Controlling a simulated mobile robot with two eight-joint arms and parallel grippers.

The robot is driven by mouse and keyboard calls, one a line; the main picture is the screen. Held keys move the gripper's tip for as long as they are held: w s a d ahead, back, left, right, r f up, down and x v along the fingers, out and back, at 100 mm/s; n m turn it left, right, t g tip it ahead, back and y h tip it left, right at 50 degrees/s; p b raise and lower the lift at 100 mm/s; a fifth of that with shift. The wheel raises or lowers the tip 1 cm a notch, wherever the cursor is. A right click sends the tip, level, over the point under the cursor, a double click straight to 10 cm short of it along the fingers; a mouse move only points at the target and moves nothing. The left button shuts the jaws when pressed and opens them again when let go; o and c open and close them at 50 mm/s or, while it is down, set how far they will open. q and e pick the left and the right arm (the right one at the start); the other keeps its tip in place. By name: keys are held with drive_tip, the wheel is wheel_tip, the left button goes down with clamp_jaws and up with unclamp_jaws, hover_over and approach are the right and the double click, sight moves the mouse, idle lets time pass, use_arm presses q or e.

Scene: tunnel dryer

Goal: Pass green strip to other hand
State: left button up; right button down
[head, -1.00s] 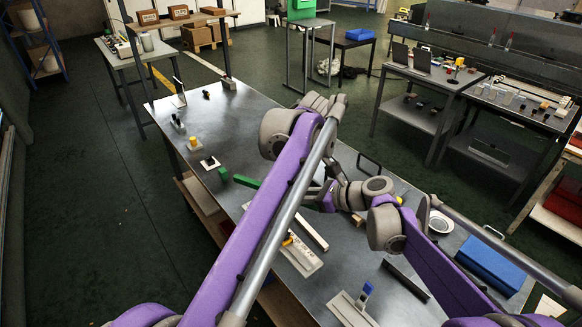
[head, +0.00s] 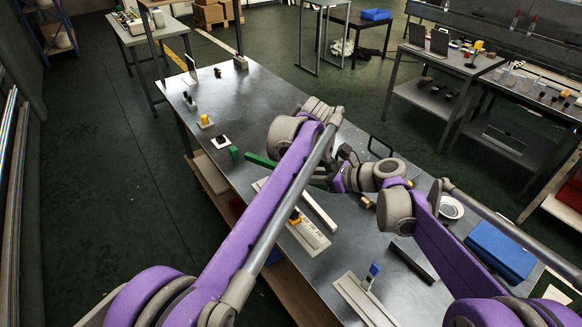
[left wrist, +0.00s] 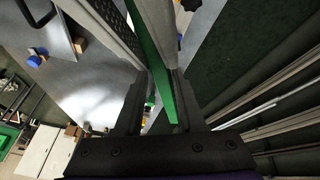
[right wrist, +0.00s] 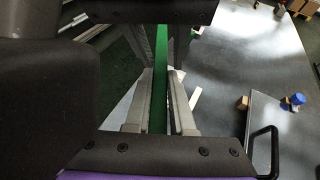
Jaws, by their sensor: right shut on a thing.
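The long green strip (head: 260,160) sticks out to the left from behind my left arm in the head view; its middle is hidden there. In the right wrist view the strip (right wrist: 160,75) runs straight between the fingers of my right gripper (right wrist: 160,85), which is shut on it. In the left wrist view the strip (left wrist: 161,65) runs lengthwise between the fingers of my left gripper (left wrist: 160,75). Those fingers stand apart, with the strip nearer the right-hand one. In the head view both grippers are close together over the table, mostly hidden by the arms.
The table's far part is mostly clear.

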use_arm(q)
clamp_jaws()
use_arm(e)
drive_tip(key=shift+s+a, duration=0.1)
use_arm(q)
drive_tip(key=shift+d, duration=0.1)
use_arm(e)
drive_tip(key=c, duration=0.6)
unclamp_jaws()
drive_tip(key=shift+c, duration=0.2)
